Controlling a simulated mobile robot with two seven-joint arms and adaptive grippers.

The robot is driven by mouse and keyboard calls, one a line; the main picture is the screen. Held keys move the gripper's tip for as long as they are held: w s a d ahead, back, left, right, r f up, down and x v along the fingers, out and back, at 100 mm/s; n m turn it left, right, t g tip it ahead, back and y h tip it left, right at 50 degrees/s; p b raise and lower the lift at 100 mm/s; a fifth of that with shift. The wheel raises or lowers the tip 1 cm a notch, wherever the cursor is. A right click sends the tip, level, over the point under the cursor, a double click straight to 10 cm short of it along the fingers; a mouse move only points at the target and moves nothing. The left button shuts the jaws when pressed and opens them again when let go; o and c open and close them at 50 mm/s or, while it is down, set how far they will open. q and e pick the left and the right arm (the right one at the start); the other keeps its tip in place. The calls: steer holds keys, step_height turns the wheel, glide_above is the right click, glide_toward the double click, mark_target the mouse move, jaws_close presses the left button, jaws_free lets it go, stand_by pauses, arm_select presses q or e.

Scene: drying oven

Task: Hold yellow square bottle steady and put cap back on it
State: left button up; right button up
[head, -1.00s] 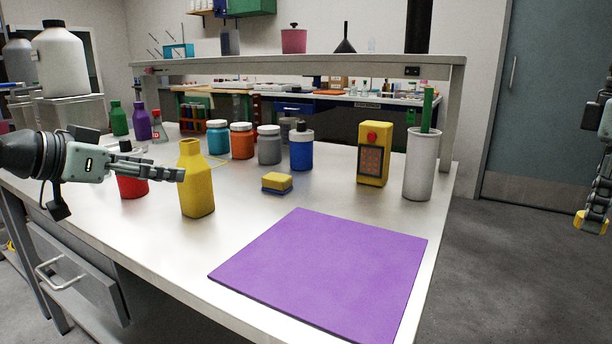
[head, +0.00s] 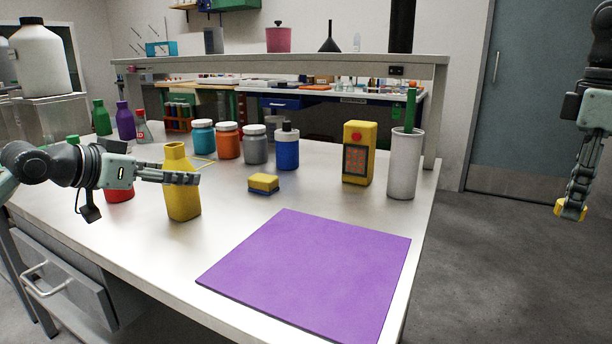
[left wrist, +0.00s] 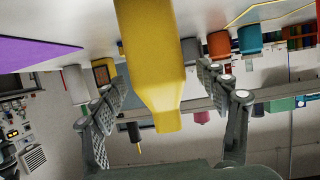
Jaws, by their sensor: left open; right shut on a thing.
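The yellow square bottle (head: 183,205) stands upright and uncapped at the left front of the bench. Its open neck points up. My left gripper (head: 190,178) is level with the bottle's upper part, its fingers reaching across it. In the left wrist view, which is upside down, the bottle (left wrist: 152,55) lies between the two open fingers (left wrist: 168,88), with a gap visible on each side. My right gripper (head: 573,202) points down at the far right, over the floor beyond the bench. It is shut on the yellow cap (head: 570,210).
A red container (head: 119,195) is partly hidden behind my left gripper. A yellow and blue sponge (head: 263,184), a blue bottle (head: 287,152), a yellow device (head: 358,150) and a white cylinder (head: 404,165) stand further right. A purple mat (head: 305,270) lies clear at the front.

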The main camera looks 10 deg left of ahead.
arm_select(q)
steer(key=shift+w+d+f, duration=0.25)
steer(key=shift+w+f, duration=0.1)
steer(key=shift+w, duration=0.25)
steer(key=shift+c, duration=0.2)
steer(key=c, duration=1.2)
